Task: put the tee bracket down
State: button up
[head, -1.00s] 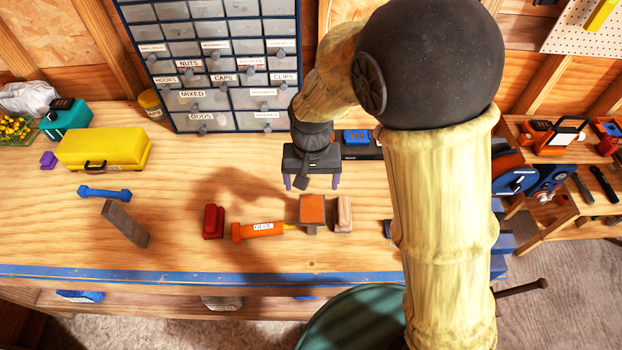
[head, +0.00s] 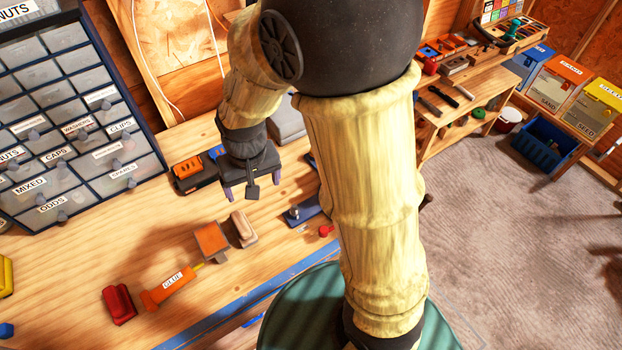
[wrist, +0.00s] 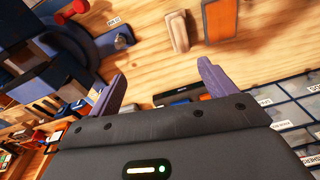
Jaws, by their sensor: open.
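My gripper (head: 253,188) is above the workbench, pointing down, with its two purple fingers apart. In the wrist view the gap between the fingers (wrist: 162,72) is empty, with bare bench behind it. I cannot pick out the tee bracket for sure. An orange-topped block with grey sides (head: 212,240) lies on the bench, nearer the front edge than my gripper. It also shows at the top of the wrist view (wrist: 220,20). A pale wooden block (head: 243,228) lies beside it, apart from my gripper.
An orange glue tube (head: 168,288) and a red block (head: 119,304) lie to the left. A drawer cabinet (head: 75,120) stands behind left. A blue tool (head: 302,211) lies right of my gripper. Bare bench (head: 165,225) lies left of the orange-topped block. Open floor (head: 520,240) is at right.

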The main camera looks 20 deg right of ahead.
jog(key=s+d+m+t+b, duration=0.1)
jog(key=s+d, duration=0.3)
jog(key=d, duration=0.7)
jog(key=shift+s+d+t+h+b, duration=0.2)
jog(key=shift+d+t+h+b, duration=0.1)
jog(key=shift+d+b, duration=0.1)
